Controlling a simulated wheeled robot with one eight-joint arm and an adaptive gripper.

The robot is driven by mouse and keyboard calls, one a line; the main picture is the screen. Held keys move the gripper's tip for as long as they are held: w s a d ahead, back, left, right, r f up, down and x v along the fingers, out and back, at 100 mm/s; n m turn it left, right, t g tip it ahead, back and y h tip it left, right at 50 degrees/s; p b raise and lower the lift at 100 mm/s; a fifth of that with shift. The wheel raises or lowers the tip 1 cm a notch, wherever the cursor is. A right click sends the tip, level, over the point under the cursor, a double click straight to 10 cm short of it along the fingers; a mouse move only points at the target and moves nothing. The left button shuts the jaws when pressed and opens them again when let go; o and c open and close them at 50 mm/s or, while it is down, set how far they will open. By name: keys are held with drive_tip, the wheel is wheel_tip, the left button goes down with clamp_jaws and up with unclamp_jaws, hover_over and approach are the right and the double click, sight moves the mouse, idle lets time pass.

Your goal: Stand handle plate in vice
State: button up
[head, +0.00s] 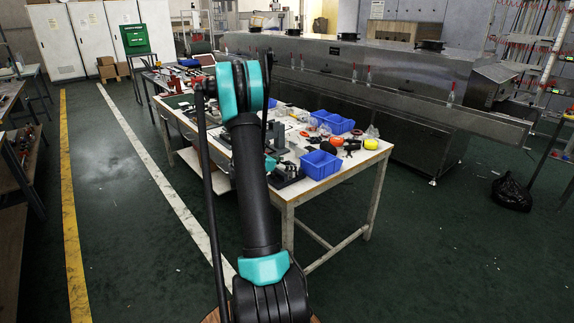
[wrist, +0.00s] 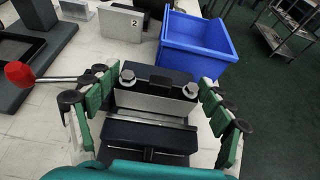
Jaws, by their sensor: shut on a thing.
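In the wrist view my gripper (wrist: 156,108) has its green fingers on both sides of a pale grey plate (wrist: 158,103), which I take as the handle plate. It is shut on this plate, which stands roughly upright. Two bolt heads and a black piece show at its top. Dark blocks of the vice (wrist: 150,137) lie close by, with a pale strip along the near one. I cannot tell whether the plate is seated between the jaws. A red-knobbed lever (wrist: 20,74) sticks out left. In the head view my arm hides the gripper.
A blue bin (wrist: 195,42) stands just behind the plate, by the table edge. A grey plate marked 2 (wrist: 120,22) and a dark tray (wrist: 20,60) are further left. In the head view the table (head: 345,172) holds bins and small parts; floor around it is open.

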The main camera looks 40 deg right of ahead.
drive_tip(key=shift+f, duration=0.15)
drive_tip(key=o, duration=1.3)
drive_tip(key=shift+r, duration=0.2)
drive_tip(key=s+a+r+m+t+y, duration=0.15)
drive_tip(key=s+a, duration=0.25)
drive_tip(key=a, duration=0.6)
drive_tip(key=s+a+r+m+y, duration=0.2)
drive_tip(key=s+a+r+m, duration=0.1)
drive_tip(key=a, duration=0.6)
drive_tip(key=s+a+f+m+y, duration=0.1)
drive_tip(key=s+a+m+y, duration=0.2)
drive_tip(key=s+a, duration=0.4)
drive_tip(key=s+a+f+m+t+y, duration=0.1)
drive_tip(key=s+a+f+m+y, duration=0.1)
drive_tip(key=s+a+m, duration=0.4)
drive_tip(key=s+a+f+m+y, duration=0.2)
drive_tip(key=s+a+m+y, duration=0.3)
drive_tip(key=s+a, duration=0.3)
drive_tip(key=shift+s+a+t, duration=0.2)
drive_tip(key=shift+a+t, duration=0.15)
drive_tip(key=shift+a, duration=1.35)
